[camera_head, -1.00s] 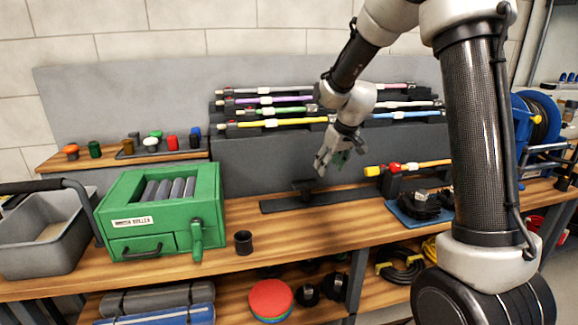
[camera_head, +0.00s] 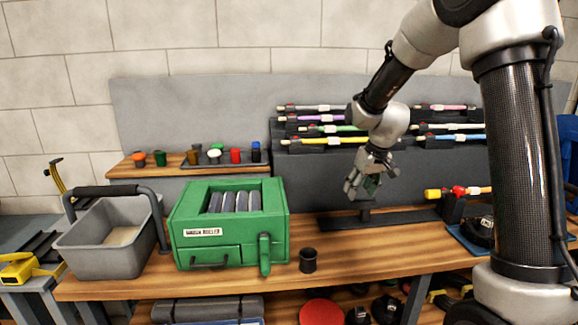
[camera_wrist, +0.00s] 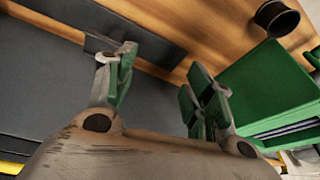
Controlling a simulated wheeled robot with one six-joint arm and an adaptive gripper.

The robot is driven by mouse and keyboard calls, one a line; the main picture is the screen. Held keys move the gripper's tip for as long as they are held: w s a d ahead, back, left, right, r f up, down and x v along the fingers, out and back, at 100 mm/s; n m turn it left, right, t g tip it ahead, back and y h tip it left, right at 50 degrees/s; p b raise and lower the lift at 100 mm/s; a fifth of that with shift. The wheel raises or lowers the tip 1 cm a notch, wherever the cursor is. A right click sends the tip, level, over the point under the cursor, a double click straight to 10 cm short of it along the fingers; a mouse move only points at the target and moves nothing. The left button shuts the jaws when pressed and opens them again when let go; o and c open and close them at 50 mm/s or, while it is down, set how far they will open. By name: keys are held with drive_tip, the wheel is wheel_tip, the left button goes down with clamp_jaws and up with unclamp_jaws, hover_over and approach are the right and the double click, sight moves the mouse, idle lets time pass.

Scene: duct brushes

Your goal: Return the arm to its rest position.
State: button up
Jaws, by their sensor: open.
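My gripper (camera_head: 368,186) hangs from my bent arm over the back of the wooden bench, above a dark flat stand (camera_head: 375,219). Its fingers are spread apart with nothing between them. In the wrist view my gripper (camera_wrist: 165,85) shows its two green-padded fingers well apart and empty. My arm is held out in front of the grey rack of coloured rods (camera_head: 325,141). In the head view the gripper is right of the green roller box (camera_head: 228,225).
A black cup (camera_head: 308,261) stands at the bench's front edge; it also shows in the wrist view (camera_wrist: 277,18). A grey bucket (camera_head: 108,245) is left of the green box. Coloured caps (camera_head: 235,156) stand on a shelf behind. A red-and-yellow-ended rod (camera_head: 458,192) lies right of my gripper.

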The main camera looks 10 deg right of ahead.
drive_tip(key=s+d+r+m, duration=0.1)
drive_tip(key=s+r, duration=0.3)
drive_tip(key=s, duration=0.7)
drive_tip(key=s+d+r+m, duration=0.1)
drive_tip(key=s+d+r, duration=0.2)
drive_tip(key=s, duration=0.8)
drive_tip(key=s+d+r+h, duration=0.1)
drive_tip(key=s+r, duration=0.4)
drive_tip(key=s, duration=0.6)
drive_tip(key=shift+s+d+r+m+t, duration=0.25)
drive_tip(key=shift+d+r+m+t, duration=0.15)
drive_tip(key=shift+d, duration=0.5)
